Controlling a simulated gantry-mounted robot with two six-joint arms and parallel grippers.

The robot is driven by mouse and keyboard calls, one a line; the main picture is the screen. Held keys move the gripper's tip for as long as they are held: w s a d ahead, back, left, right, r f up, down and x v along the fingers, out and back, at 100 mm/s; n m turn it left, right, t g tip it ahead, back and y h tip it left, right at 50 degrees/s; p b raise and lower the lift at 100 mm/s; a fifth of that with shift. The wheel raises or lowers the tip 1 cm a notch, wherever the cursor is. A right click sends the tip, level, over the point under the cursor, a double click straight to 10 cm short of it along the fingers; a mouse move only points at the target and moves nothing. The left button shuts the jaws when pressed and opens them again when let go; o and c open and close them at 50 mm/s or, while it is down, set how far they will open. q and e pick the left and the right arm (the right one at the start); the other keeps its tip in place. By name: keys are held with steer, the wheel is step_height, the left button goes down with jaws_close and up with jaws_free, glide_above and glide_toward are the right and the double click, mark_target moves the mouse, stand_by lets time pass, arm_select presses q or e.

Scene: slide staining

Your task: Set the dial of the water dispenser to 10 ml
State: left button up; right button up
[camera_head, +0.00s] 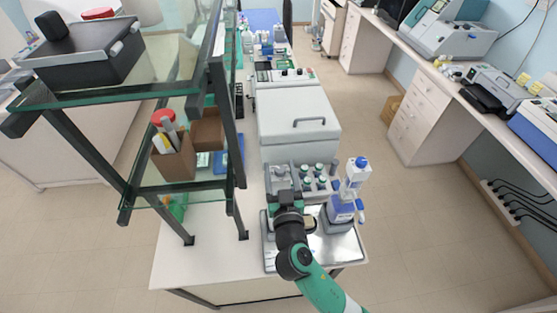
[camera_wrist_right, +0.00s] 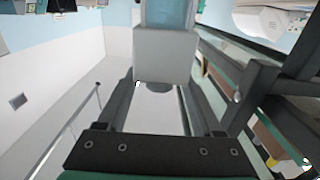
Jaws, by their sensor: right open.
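The water dispenser (camera_head: 342,208) is a bottle with a blue label and a white and blue top. It stands upright on the metal tray at the front of the bench in the head view. Its dial is too small to read. My right gripper (camera_head: 286,198) is over the tray, to the left of the dispenser and apart from it. In the right wrist view its two dark fingers (camera_wrist_right: 158,82) are apart. A pale grey block with a light blue top (camera_wrist_right: 165,52) shows beyond the fingertips; I cannot tell what it is. My left gripper is not in view.
The metal tray (camera_head: 351,246) lies under the dispenser. A rack of several green-capped bottles (camera_head: 307,184) stands just behind. A grey machine with a handle (camera_head: 300,122) is farther back. A glass-shelved frame (camera_head: 228,130) rises close on the left. Floor is free to the right.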

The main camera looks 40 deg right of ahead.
steer(key=x, duration=0.3)
steer(key=shift+w+d, duration=0.15)
steer(key=shift+w, duration=0.1)
jaws_close()
